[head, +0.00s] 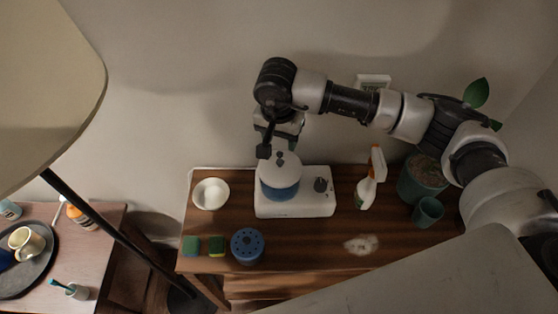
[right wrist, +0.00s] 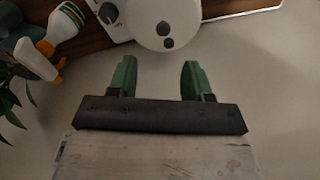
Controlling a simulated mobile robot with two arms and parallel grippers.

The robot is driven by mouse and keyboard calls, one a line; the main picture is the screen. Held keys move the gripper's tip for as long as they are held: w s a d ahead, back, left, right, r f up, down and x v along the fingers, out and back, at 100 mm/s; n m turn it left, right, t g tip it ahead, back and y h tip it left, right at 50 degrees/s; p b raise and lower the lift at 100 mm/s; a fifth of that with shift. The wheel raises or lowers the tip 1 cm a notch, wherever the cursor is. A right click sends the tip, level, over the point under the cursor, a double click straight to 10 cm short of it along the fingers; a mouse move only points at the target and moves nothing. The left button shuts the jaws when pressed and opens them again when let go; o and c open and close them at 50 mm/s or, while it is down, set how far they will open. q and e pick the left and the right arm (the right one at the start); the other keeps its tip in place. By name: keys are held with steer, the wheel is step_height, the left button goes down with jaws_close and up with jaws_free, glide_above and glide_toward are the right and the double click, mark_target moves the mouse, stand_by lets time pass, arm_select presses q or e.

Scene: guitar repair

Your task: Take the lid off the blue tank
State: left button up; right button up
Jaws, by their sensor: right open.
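The blue tank (head: 280,192) sits on a white base unit (head: 315,205) with a dark knob, on the wooden cabinet. A white round lid (head: 281,168) with small dark spots covers its top. The lid also shows at the top of the right wrist view (right wrist: 162,16). My right gripper (head: 270,147) is at the wall side of the lid, close to it in the head view. In the right wrist view its green fingers (right wrist: 157,70) are apart with nothing between them, and the lid lies beyond their tips. My left gripper is not in view.
On the cabinet top (head: 310,248) are a white bowl (head: 210,193), two sponges (head: 204,246), a blue holed cylinder (head: 247,246), a spray bottle (head: 369,180), a teal cup (head: 427,212) and a potted plant (head: 420,180). A lamp shade (head: 45,80) fills the upper left.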

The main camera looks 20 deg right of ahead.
mark_target(280, 161)
step_height(280, 161, down, 3)
steer(key=shift+w+f+p, duration=0.1)
steer(key=shift+p, duration=0.25)
step_height(280, 161, down, 5)
steer(key=p, duration=0.3)
steer(key=shift+w, duration=0.1)
steer(key=shift+w+f, duration=0.1)
steer(key=shift+f, duration=0.15)
jaws_close()
steer(key=shift+r, duration=0.15)
